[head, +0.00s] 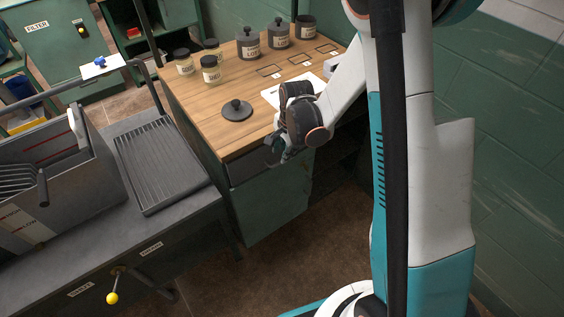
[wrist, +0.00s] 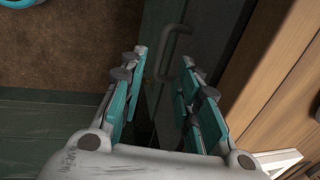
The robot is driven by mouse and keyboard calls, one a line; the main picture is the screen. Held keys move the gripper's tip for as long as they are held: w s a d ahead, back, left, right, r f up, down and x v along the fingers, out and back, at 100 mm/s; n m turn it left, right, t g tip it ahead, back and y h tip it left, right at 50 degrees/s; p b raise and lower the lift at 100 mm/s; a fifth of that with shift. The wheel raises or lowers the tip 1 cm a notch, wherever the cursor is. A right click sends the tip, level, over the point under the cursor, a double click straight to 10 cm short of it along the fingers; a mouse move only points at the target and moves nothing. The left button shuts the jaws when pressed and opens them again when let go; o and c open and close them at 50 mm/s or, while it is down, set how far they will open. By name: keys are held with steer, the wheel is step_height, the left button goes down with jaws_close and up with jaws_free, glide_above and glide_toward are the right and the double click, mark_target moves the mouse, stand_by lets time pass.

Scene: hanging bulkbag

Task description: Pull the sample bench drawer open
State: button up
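The sample bench (head: 205,120) has a wooden top and a green body. Its drawer front (head: 250,168) is the dark band just under the top's front edge and looks flush with the body. My gripper (head: 277,155) is in front of that edge, near its right end, and partly hides the drawer front. In the wrist view my gripper (wrist: 165,58) is open, with two teal fingers apart.
Labelled jars (head: 211,72), dark canisters (head: 249,44) and a loose dark lid (head: 236,110) stand on the bench top. A grey workbench (head: 190,205) with a ridged tray is at the left. Brown floor (head: 300,240) is clear before the bench.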

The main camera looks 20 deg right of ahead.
steer(key=f+b, duration=0.1)
steer(key=f, duration=0.1)
steer(key=w+f, duration=0.1)
steer(key=f, duration=0.2)
steer(key=shift+a+f+b, duration=0.15)
steer(key=shift+b, duration=0.2)
steer(key=shift+c, duration=0.6)
jaws_close()
